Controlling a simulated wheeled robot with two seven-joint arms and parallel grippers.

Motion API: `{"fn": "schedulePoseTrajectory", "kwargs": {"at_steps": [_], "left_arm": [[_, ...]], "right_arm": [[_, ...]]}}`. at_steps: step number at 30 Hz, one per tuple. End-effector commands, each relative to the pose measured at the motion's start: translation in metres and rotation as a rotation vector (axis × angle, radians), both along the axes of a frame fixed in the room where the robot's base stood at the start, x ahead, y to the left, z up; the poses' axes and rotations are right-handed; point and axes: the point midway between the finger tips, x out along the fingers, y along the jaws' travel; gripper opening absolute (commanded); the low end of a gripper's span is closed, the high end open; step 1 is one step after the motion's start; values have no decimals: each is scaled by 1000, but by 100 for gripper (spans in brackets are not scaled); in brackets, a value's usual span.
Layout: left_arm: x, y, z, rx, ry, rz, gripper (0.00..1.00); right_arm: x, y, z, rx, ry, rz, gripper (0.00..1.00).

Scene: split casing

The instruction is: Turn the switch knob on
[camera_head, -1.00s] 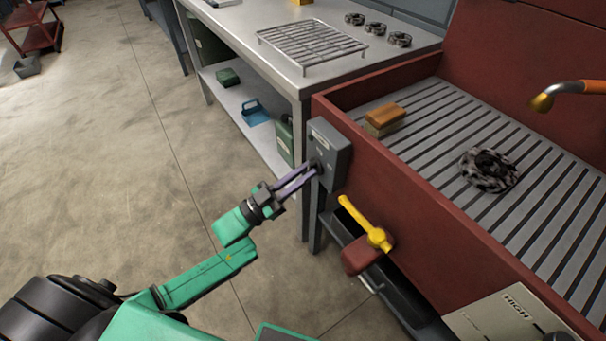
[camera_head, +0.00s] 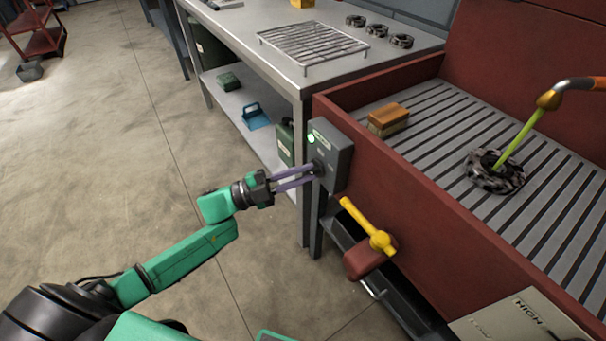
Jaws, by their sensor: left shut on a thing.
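The switch knob (camera_head: 319,167) is a small dark knob on a grey switch box (camera_head: 340,155) fixed to the left end of the red sink's front wall. A green light (camera_head: 311,139) glows on the box. My left gripper (camera_head: 314,174) reaches in from the left, its two purple-grey fingers shut on the knob, which they partly hide. My right gripper is not in view.
A yellow-green stream (camera_head: 522,135) runs from the orange-tipped spout (camera_head: 549,99) onto a dark gear-like part (camera_head: 495,171) on the slatted red sink (camera_head: 420,185). A yellow lever valve (camera_head: 380,240) sits below the box.

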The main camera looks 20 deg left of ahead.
Motion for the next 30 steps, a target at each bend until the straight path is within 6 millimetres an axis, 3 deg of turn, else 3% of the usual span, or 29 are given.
{"fn": "schedulePoseTrajectory", "kwargs": {"at_steps": [22, 23, 24, 25, 30], "left_arm": [[0, 0, -1, 82, -65, 0, 0], [0, 0, -1, 82, -65, 0, 24], [0, 0, -1, 82, -65, 0, 39], [0, 0, -1, 82, -65, 0, 46], [0, 0, 0, 81, -65, 0, 46]], "right_arm": [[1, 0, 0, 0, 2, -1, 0], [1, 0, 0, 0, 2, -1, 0], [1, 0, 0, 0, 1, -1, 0], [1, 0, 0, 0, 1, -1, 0], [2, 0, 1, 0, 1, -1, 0]]}}
